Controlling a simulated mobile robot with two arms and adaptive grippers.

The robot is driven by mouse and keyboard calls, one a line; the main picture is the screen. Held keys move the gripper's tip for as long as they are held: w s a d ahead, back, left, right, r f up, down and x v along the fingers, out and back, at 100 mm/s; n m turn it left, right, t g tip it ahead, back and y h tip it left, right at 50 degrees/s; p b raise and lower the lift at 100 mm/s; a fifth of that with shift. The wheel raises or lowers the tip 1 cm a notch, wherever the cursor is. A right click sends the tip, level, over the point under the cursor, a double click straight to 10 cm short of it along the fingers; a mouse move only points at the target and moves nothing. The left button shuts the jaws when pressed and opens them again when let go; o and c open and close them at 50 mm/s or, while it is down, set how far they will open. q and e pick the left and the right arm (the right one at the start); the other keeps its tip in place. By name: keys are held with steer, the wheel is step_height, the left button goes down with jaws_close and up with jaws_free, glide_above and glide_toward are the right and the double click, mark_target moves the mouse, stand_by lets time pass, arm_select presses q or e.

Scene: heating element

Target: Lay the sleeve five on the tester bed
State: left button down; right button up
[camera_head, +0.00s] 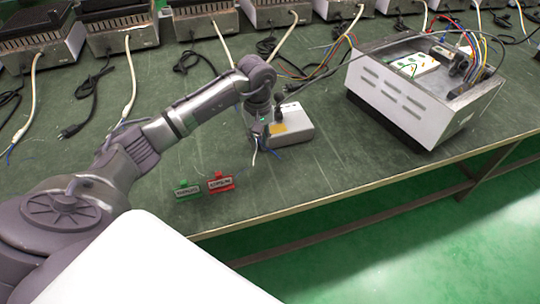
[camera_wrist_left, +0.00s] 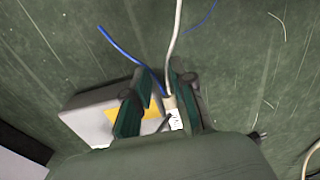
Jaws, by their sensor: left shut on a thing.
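My left gripper (camera_head: 260,137) is low over the green table, in front of a small grey-white box with a yellow label (camera_head: 292,124), which looks like the tester bed. In the left wrist view my left gripper (camera_wrist_left: 160,90) is shut on a pale sleeve (camera_wrist_left: 171,104) on a white cable with blue wire beside it; no number is readable on it. The box (camera_wrist_left: 85,117) lies beside and partly behind the fingers. I cannot tell whether the sleeve touches it. My right gripper is not in view.
A large open white case with wiring (camera_head: 420,100) stands to the right. Several heater units with cables line the back. The green tabletop (camera_head: 330,175) is clear at front right.

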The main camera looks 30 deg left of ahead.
mark_target(260, 146)
arm_select(q)
step_height(260, 146, down, 6)
steer(key=shift+r, duration=0.15)
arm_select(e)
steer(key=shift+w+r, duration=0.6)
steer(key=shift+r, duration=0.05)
arm_select(q)
steer(key=shift+b, duration=0.3)
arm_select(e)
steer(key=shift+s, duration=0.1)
arm_select(q)
steer(key=c, duration=1)
jaws_free()
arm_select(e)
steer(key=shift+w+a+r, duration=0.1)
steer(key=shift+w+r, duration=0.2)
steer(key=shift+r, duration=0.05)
